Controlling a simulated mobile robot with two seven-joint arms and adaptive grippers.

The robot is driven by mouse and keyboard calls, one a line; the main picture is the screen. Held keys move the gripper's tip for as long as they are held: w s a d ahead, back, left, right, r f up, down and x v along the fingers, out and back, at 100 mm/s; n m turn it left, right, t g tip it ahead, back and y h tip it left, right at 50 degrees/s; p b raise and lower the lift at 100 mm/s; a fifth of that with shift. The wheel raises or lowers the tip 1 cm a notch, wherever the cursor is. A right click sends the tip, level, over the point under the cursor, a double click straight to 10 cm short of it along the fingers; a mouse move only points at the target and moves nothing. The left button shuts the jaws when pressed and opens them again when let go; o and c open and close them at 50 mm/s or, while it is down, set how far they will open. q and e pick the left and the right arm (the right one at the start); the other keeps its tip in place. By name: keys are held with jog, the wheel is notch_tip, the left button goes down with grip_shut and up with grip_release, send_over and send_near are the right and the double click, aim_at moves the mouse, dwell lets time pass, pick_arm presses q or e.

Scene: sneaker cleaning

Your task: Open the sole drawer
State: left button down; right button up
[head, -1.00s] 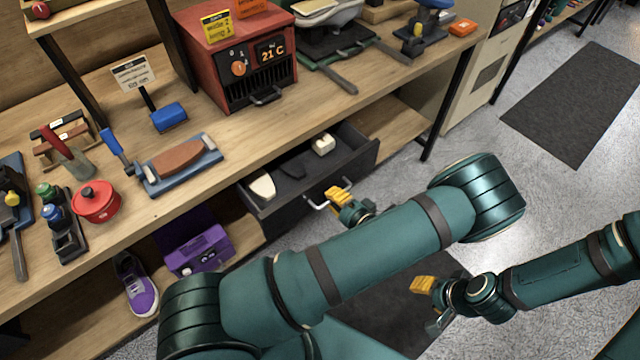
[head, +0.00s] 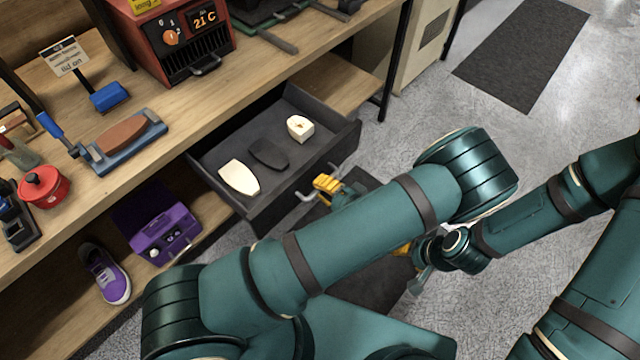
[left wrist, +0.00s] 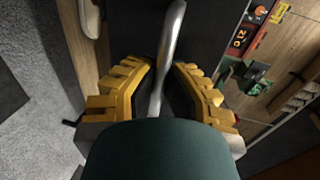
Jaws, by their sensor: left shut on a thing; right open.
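The sole drawer (head: 222,149) is a dark drawer under the workbench, pulled well out. Inside lie a cream sole (head: 239,178), a black sole (head: 268,154) and a cream block-like piece (head: 300,128). My left gripper (head: 325,187) is at the drawer's front. In the left wrist view the left gripper (left wrist: 160,90) has its yellow fingers on both sides of the metal bar handle (left wrist: 168,50), shut on it. My right gripper (head: 408,262) is open and empty, low over the floor and partly hidden by my left arm.
The wooden bench (head: 255,70) carries a red heater box (head: 180,40), a blue tray with a brown block (head: 122,138) and a red pot (head: 44,187). On the lower shelf are a purple box (head: 165,235) and a purple sneaker (head: 104,272). Floor to the right is clear.

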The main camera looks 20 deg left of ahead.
pick_arm(q)
jog(key=c, duration=1)
grip_release()
notch_tip(320, 180, up, 10)
jog(key=shift+r, duration=0.1)
